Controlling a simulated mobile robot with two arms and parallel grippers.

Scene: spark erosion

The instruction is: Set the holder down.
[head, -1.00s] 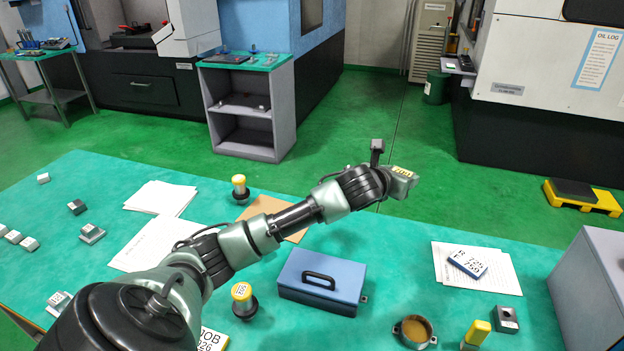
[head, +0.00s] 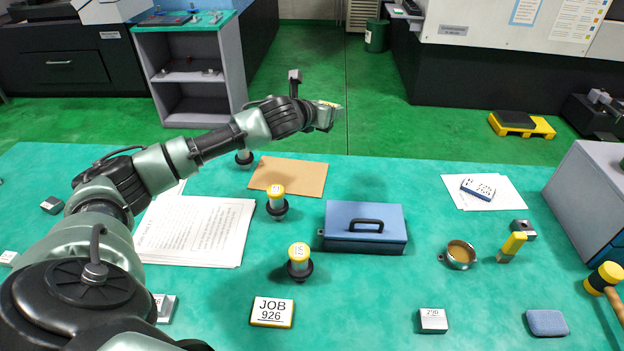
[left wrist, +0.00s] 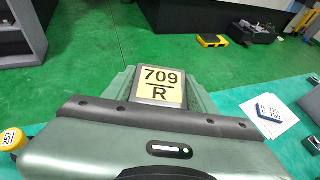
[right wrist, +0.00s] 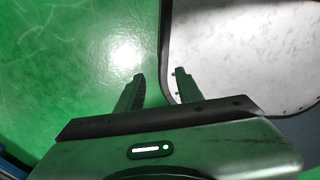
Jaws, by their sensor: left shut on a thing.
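My left gripper (head: 328,115) is beyond the far edge of the teal table, held up over the green floor. It is shut on the holder (left wrist: 160,86), a small block whose yellow-and-grey face reads "709 R" in the left wrist view. The holder sits between the two fingers, clear of any surface. The block's underside is hidden. My right gripper (right wrist: 159,80) is open and empty in the right wrist view, over green floor beside a grey-white panel. It is not in the head view.
The teal table (head: 385,295) carries a blue box (head: 365,222), yellow-topped black-based pieces (head: 299,262), a JOB 926 sign (head: 272,312), papers (head: 198,230), a brown sheet (head: 288,176) and a round metal cup (head: 460,254). A grey shelf cabinet (head: 238,62) stands behind.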

